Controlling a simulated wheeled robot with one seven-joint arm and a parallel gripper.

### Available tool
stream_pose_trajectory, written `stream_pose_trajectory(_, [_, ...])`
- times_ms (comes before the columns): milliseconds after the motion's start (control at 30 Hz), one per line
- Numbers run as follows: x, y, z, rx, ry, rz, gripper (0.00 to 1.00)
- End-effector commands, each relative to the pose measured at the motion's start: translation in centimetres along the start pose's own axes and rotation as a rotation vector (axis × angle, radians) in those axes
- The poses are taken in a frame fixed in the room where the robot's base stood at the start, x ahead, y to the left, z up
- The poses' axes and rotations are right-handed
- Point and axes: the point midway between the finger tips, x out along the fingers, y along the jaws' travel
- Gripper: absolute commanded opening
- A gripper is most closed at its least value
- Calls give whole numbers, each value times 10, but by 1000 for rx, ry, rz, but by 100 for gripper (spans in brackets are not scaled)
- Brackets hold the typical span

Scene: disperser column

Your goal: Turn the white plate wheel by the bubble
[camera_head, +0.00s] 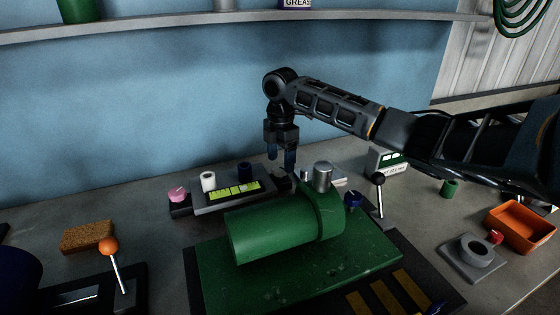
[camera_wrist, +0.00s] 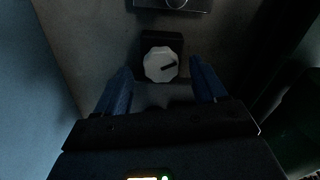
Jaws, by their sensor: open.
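In the wrist view, a white faceted wheel (camera_wrist: 160,64) with a dark pointer mark sits on a small black block (camera_wrist: 148,40). My gripper (camera_wrist: 162,80) is open, its two blue fingers apart on either side below the wheel, with nothing between them. In the head view, my gripper (camera_head: 281,162) points down above the right end of the plate with the yellow-green bubble strip (camera_head: 238,191). The white wheel is not clearly visible there. A pink knob (camera_head: 178,193) stands at the plate's left end.
A green cylinder (camera_head: 270,232) on a green base (camera_head: 300,275) lies in front of the plate. A black-knobbed lever (camera_head: 379,195) stands to the right, an orange-knobbed lever (camera_head: 109,247) to the left.

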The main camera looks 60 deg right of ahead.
Motion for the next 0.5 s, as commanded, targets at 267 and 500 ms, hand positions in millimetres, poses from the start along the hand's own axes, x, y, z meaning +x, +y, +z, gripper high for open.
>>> stream_pose_trajectory(267, [20,0,0,-1,1,0,71])
stream_pose_trajectory(500, [21,0,0,-1,0,1,71])
